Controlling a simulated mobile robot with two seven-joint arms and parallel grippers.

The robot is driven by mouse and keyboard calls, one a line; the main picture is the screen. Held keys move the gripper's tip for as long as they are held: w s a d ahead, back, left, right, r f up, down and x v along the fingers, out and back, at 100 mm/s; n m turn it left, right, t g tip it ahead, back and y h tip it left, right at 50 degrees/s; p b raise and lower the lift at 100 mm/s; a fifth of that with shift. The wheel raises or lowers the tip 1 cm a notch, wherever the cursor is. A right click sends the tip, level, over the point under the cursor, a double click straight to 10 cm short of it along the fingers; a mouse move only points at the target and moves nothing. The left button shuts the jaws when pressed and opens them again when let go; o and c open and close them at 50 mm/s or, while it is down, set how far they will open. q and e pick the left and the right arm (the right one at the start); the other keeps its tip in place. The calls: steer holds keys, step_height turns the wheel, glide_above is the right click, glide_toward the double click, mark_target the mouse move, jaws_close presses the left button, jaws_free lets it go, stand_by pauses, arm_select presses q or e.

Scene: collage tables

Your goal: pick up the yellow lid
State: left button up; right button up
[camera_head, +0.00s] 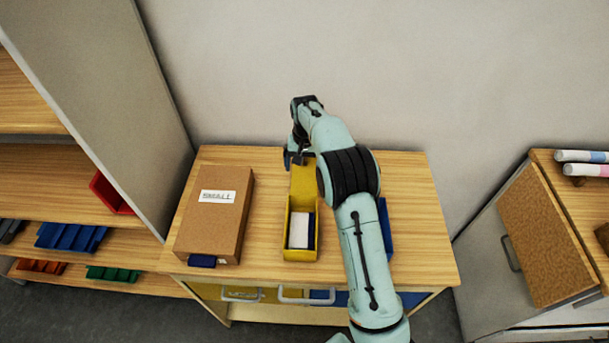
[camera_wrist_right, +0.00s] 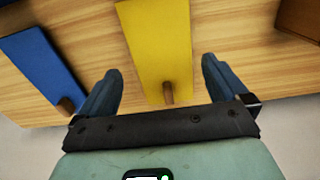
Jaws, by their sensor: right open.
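The yellow lid (camera_head: 303,182) stretches from the far end of the yellow box (camera_head: 286,240) toward the table's back in the head view. In the right wrist view the yellow lid (camera_wrist_right: 155,42) is a flat panel with a small wooden knob (camera_wrist_right: 168,92) near its end. My right gripper (camera_head: 298,158) is over the lid's far end. In the wrist view my right gripper (camera_wrist_right: 161,68) is open and empty, one finger on each side of the lid, with gaps between. My arm hides part of the lid's right side in the head view. My left gripper is out of view.
A cardboard box (camera_head: 212,225) stands left of the yellow box. A blue box (camera_head: 386,230) is partly behind my arm; its blue lid (camera_wrist_right: 45,70) shows in the wrist view. The yellow box holds a white item (camera_head: 299,230). Bare tabletop (camera_head: 420,220) lies at the right.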

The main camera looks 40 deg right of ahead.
mark_target(304, 176)
steer(key=f, duration=0.4)
steer(key=shift+w+f, duration=0.25)
steer(key=shift+f, duration=0.15)
steer(key=c, duration=0.8)
steer(key=shift+r, duration=0.1)
